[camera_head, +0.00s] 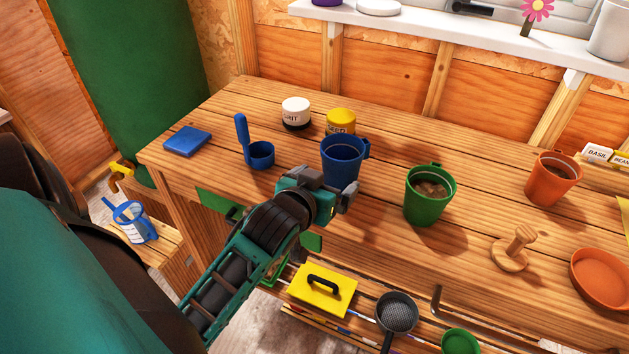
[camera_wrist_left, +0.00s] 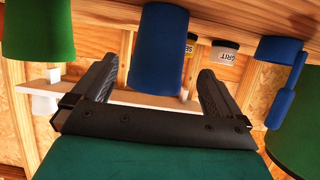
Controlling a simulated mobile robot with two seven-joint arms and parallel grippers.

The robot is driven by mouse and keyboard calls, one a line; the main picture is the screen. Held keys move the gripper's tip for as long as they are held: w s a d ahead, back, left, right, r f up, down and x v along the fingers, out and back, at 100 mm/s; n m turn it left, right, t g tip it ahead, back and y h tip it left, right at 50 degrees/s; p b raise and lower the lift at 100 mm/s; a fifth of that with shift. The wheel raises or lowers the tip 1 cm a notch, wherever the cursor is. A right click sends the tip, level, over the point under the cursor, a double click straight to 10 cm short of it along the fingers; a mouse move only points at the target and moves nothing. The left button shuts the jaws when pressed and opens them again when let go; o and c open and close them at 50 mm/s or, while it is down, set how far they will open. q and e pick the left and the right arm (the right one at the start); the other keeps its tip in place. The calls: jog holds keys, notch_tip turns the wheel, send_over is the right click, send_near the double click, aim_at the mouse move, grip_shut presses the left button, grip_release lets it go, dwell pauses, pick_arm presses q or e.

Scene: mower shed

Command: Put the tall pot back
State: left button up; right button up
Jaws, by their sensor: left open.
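A blue pot (camera_head: 343,160) stands upright on the workbench, and it also shows in the left wrist view (camera_wrist_left: 158,50). A green pot (camera_head: 428,200) with soil-like filling stands to its right. An orange pot (camera_head: 552,180) stands further right. Which one is the tall pot I cannot tell for sure. My left gripper (camera_head: 328,184) is open, low in front of the blue pot. In the left wrist view the blue pot lies between the two spread fingers, with gaps at both sides. My right gripper is not in view.
A blue scoop (camera_head: 261,154), a white grit jar (camera_head: 295,111) and a yellow jar (camera_head: 341,121) stand near the blue pot. A wooden tamper (camera_head: 511,252) and an orange saucer (camera_head: 601,278) lie right. A white shelf (camera_head: 430,29) runs above the bench (camera_head: 215,115).

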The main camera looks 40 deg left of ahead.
pick_arm(q)
jog(key=shift+v, duration=2.7)
jog(key=s+d+f+m+g+h, duration=0.2)
jog(key=s+d+f+g, duration=0.1)
jog(key=s+f+g, duration=0.3)
jog(key=s+d+f+m+g+h, duration=0.1)
jog(key=s+d+f+m+g, duration=0.25)
jog(key=s, duration=0.45)
jog(key=w+d+f+t+h, duration=0.2)
jog(key=w+d+f+t, duration=0.1)
jog(key=w+f+t, duration=0.4)
jog(key=shift+w+d+f, duration=0.2)
jog(key=shift+w+f, duration=0.05)
jog(key=shift+f, duration=0.65)
